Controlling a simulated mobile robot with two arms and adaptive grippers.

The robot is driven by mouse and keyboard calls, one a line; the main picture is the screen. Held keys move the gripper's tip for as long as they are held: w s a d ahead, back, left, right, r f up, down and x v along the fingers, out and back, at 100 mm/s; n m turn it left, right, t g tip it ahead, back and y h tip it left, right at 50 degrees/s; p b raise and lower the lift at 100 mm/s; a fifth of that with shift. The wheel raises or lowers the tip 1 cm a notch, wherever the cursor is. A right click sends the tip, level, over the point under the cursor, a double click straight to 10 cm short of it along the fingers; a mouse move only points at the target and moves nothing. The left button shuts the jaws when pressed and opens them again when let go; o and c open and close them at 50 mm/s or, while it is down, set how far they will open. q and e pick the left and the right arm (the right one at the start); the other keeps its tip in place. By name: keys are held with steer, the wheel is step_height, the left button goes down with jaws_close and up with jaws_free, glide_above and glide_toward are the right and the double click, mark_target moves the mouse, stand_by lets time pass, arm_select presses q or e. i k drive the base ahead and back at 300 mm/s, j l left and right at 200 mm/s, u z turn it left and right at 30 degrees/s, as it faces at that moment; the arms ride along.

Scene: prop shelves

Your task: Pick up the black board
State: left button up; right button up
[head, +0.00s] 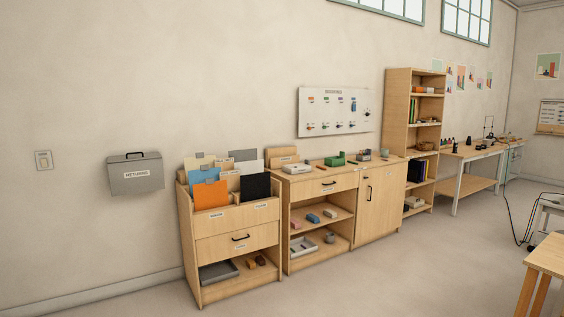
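The black board (256,187) stands upright in the right part of the open top of a wooden cabinet (236,218). Its lower edge is hidden behind the cabinet's front panel. An orange board (210,196) stands to its left, with a blue board (204,175) behind that one. White, grey and tan boards stand behind and beside the black one. Neither of my grippers is in view.
A grey box labelled "RETURNS" (136,174) hangs on the wall at left. A low wooden cabinet (322,184) adjoins on the right, with a tall shelf (399,107) beyond. A wooden table (547,258) stands at right. The floor (400,270) in front is clear.

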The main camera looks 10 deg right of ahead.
mark_target(256, 186)
steer(key=i+l+z, duration=0.25)
steer(key=i, duration=0.4)
steer(key=i+z, duration=0.25)
steer(key=i, duration=1.35)
steer(key=i+l+u, duration=0.1)
steer(key=i, duration=0.9)
